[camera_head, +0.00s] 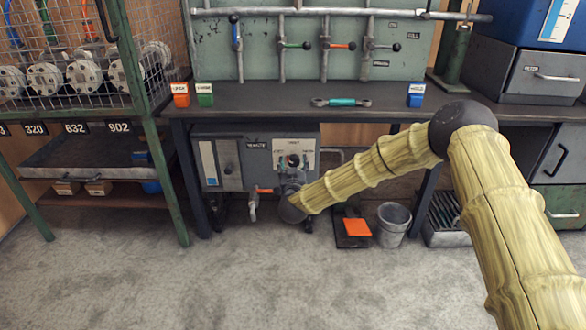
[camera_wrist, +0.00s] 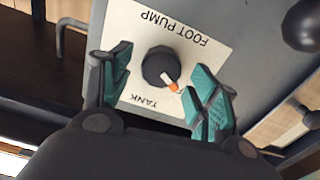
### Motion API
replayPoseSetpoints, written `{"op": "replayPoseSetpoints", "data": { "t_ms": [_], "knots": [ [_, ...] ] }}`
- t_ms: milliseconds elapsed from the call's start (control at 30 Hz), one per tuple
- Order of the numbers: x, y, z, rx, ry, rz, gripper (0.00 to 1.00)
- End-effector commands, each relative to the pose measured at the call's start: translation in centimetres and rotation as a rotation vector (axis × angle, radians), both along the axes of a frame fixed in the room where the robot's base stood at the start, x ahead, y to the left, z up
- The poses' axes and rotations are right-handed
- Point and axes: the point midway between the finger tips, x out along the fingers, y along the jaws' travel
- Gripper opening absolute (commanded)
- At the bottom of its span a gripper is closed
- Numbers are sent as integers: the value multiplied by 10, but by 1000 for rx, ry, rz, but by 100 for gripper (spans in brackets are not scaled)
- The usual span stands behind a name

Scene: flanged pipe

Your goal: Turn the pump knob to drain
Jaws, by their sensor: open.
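The pump knob (camera_wrist: 159,67) is round and dark, with a white pointer ending in an orange tip. It sits on a white plate (camera_wrist: 190,35) on a grey cabinet. In the upside-down wrist view, FOOT PUMP reads above the knob and TANK below it. The pointer aims down and right, toward my right finger. My gripper (camera_wrist: 158,66) is open, its teal-padded fingers on either side of the knob. I cannot tell whether the right finger touches the pointer; it covers part of the plate. In the head view, the knob (camera_head: 293,160) shows just above my gripper (camera_head: 291,182).
The grey cabinet (camera_head: 230,165) hangs under the workbench (camera_head: 300,103). A valve with an orange handle (camera_head: 264,190) is left of my gripper. A foot pedal (camera_head: 355,228) and a bucket (camera_head: 393,222) stand on the floor to the right. The floor in front is clear.

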Motion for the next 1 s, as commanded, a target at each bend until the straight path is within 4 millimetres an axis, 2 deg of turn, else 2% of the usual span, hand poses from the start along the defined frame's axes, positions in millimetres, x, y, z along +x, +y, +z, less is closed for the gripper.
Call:
{"op": "replayPoseSetpoints", "data": {
  "t_ms": [133,400,467,667,1000],
  "knots": [
    [7,0,0,1,-1,-1,61],
    [7,0,1,1,0,0,61],
    [7,0,0,1,0,0,51],
    [7,0,0,1,0,0,15],
    [7,0,2,32,0,0,15]
  ]
}}
